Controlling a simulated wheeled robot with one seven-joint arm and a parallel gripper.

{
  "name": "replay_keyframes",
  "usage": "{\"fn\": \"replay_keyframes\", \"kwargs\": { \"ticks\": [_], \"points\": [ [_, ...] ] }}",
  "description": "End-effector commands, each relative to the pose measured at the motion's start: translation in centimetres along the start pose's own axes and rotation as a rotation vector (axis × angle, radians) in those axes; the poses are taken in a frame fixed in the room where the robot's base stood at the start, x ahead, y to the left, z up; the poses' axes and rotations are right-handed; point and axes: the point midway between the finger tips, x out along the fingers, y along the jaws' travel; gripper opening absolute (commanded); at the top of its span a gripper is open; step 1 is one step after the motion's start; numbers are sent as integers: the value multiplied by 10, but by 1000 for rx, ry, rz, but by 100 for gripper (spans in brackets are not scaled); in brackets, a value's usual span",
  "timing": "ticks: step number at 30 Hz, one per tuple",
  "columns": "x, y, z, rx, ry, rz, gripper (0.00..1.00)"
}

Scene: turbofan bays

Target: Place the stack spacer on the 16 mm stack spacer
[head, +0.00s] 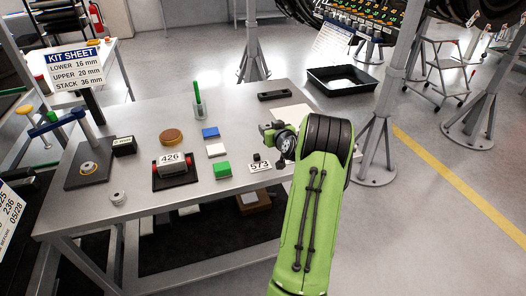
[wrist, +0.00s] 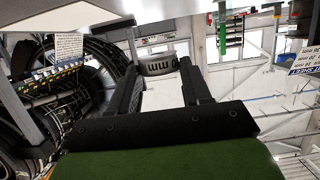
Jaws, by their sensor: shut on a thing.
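My gripper (wrist: 160,78) is shut on a grey ring-shaped stack spacer (wrist: 158,66), held between the fingertips. Its side marking ends in "0 mm", with the first digit hidden or unclear. In the head view my gripper (head: 281,140) is above the right part of the bench, and the held spacer cannot be made out clearly. A round ring-like piece (head: 88,168) sits on the dark base plate of the stand at the bench's left; its marking is too small to read, so I cannot confirm it is the 16 mm stack spacer.
The blue-armed stand (head: 58,122) rises over the base plate. A small silver cylinder (head: 118,198) is at the front edge. The kit sheet (head: 75,70) is behind.

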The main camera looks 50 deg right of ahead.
Motion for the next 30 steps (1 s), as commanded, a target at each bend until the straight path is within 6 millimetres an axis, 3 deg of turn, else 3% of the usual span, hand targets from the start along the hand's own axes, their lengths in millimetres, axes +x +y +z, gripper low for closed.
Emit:
{"fn": "replay_keyframes", "kwargs": {
  "ticks": [4, 9, 19, 30],
  "points": [
    [-1, 10, 4, 2, -1, -4, 9],
    [10, 10, 43, 4, -2, -4, 9],
    [25, 10, 91, 3, -1, -3, 9],
    [27, 10, 95, 0, 1, -2, 9]
  ]
}}
